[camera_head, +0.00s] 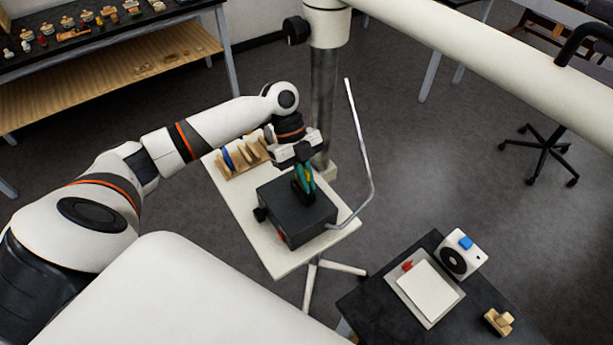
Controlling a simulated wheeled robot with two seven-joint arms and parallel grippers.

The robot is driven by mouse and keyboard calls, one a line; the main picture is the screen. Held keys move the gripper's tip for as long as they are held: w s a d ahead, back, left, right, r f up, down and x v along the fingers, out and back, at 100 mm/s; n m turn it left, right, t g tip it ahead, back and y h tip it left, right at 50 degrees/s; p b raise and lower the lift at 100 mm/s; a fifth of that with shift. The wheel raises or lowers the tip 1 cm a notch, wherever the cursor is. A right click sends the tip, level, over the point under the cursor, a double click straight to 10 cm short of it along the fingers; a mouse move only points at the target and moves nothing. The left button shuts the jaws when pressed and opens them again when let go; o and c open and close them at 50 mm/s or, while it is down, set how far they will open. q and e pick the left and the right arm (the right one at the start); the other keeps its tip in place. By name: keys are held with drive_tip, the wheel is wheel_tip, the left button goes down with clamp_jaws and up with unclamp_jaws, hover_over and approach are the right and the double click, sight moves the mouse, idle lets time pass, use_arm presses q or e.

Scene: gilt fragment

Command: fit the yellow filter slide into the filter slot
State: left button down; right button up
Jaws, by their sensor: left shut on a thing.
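My left gripper (304,184) reaches in from the left over the black box (290,215) on the small white table. It is shut on the yellow filter slide (306,172), of which a narrow yellow part shows between its green-teal fingers. The fingertips are at or just above the top of the box. The filter slot is hidden under the gripper, so I cannot tell whether the slide is inside it. A wooden rack (236,168) behind and left of the box holds a blue slide (228,158) and others. My right gripper is not in view.
A bent light-grey rod (363,140) rises right of the box. A metal column (324,85) and white boom (460,55) stand behind. A dark table (372,310) at lower right bears a white pad and a white device (464,255). The white table's (275,262) front is clear.

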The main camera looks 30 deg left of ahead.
use_arm(q)
drive_tip(key=shift+f+b, duration=0.45)
drive_tip(key=shift+f, duration=0.35)
drive_tip(key=c, duration=1.5)
unclamp_jaws()
drive_tip(key=shift+w+a+r, duration=0.15)
drive_tip(key=shift+a+r, duration=0.15)
drive_tip(key=shift+r, duration=0.2)
drive_tip(key=b+v, duration=0.3)
drive_tip(key=v, duration=0.8)
drive_tip(key=shift+d, duration=0.1)
